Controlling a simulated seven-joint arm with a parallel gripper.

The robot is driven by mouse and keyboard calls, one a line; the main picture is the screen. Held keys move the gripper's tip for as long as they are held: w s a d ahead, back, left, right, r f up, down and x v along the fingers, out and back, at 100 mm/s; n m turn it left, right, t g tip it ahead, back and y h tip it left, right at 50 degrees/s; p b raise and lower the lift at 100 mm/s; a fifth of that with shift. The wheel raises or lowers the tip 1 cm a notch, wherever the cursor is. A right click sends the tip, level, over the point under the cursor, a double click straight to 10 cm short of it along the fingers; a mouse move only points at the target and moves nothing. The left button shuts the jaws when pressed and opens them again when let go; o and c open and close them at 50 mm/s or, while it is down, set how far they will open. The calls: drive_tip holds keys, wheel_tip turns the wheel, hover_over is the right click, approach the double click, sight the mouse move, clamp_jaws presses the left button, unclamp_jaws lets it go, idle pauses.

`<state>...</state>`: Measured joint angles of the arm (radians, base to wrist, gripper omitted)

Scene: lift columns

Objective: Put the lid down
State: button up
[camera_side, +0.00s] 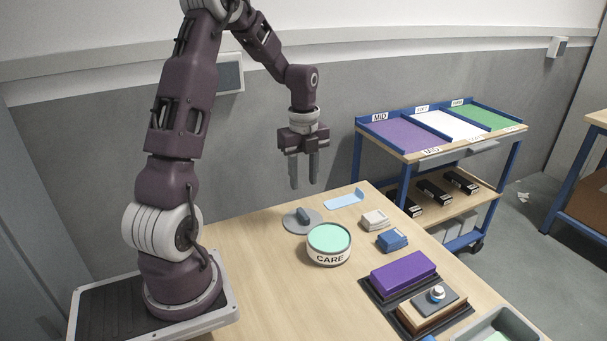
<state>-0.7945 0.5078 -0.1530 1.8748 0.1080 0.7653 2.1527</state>
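The grey round lid (291,224) with a raised handle lies on the wooden table, just behind and left of a white round tin (329,256) marked "CARE". The tin shows a mint-green surface at its top; I cannot tell whether that is its inside or its filling. My gripper (304,184) points down above the table, over the lid's area in the picture. Its two fingers are apart with nothing between them. The fingertips are clear of the lid.
A light blue flat piece (344,200), a cream block (375,220) and a blue block (392,240) lie right of the tin. A purple block (403,272) sits on a dark tray nearer the front. A grey bin (487,327) stands front right. A blue-framed cart (358,152) stands behind.

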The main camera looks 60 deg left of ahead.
drive_tip(key=s+d+r+n+t+y, duration=0.1)
drive_tip(key=s+d+r+n, duration=0.25)
drive_tip(key=d+r, duration=0.4)
drive_tip(key=s+d+r+n+t, duration=0.1)
drive_tip(key=s+d+r+n, duration=0.1)
drive_tip(key=d+r+n, duration=0.5)
drive_tip(key=s+d+n+t+h, duration=0.1)
drive_tip(key=s+d+n+t, duration=0.2)
drive_tip(key=s+d+n, duration=0.4)
drive_tip(key=s+d, duration=0.3)
drive_tip(key=s, duration=0.1)
drive_tip(key=shift+s+r+t, duration=0.2)
drive_tip(key=shift+r+t, duration=0.1)
drive_tip(key=shift+n, duration=0.25)
